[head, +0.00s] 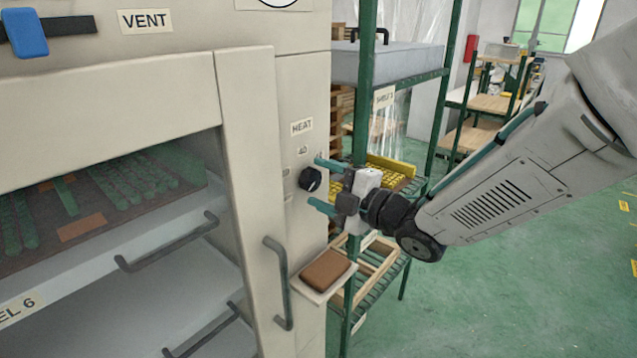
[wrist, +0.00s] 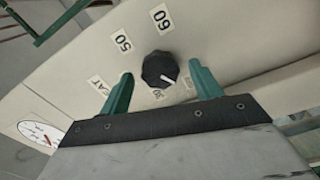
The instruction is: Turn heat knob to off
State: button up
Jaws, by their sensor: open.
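The heat knob (head: 310,179) is a small black dial on the cream oven front, below a label reading HEAT (head: 302,127). In the wrist view the knob (wrist: 160,69) has a white pointer line, aimed toward the lower right of the picture. Labels 50 and 60 sit around it, and other labels near it are partly hidden or hard to read. My gripper (head: 322,183) is open, with its two teal fingers apart and facing the knob. In the wrist view the fingers (wrist: 160,92) lie either side of and below the knob, and nothing is between them.
A vertical door handle (head: 279,283) and a small shelf with a brown block (head: 325,271) are below the knob. A green shelf rack (head: 365,80) stands close behind my gripper. A round gauge (wrist: 42,134) shows in the wrist view. Open green floor lies to the right.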

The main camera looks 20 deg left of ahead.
jog(key=v, duration=0.6)
jog(key=shift+d, duration=0.25)
jog(key=shift+f, duration=0.1)
jog(key=w+d+f+m+t+h, duration=0.2)
jog(key=w+d+f+m+h, duration=0.1)
jog(key=d+f+m+h, duration=0.7)
jog(key=s+d+m+g+h, duration=0.1)
jog(key=s+d+m+h, duration=0.2)
jog(key=d, duration=0.4)
jog(key=s+d+m+g+h, duration=0.2)
jog(key=d+m+h, duration=0.15)
jog(key=d, duration=0.35)
jog(key=s+d+r+m+g, duration=0.1)
jog(key=s+d+r+m, duration=0.2)
jog(key=s, duration=0.4)
jog(key=s+d+r+m+g, duration=0.2)
jog(key=s+d+r+m, duration=0.1)
jog(key=s+d+m, duration=0.2)
jog(key=s+d+r+m+g, duration=0.1)
jog(key=s+d+r+m, duration=0.3)
jog(key=s, duration=0.5)
jog(key=shift+s+d, duration=0.2)
jog(key=shift+d, duration=0.35)
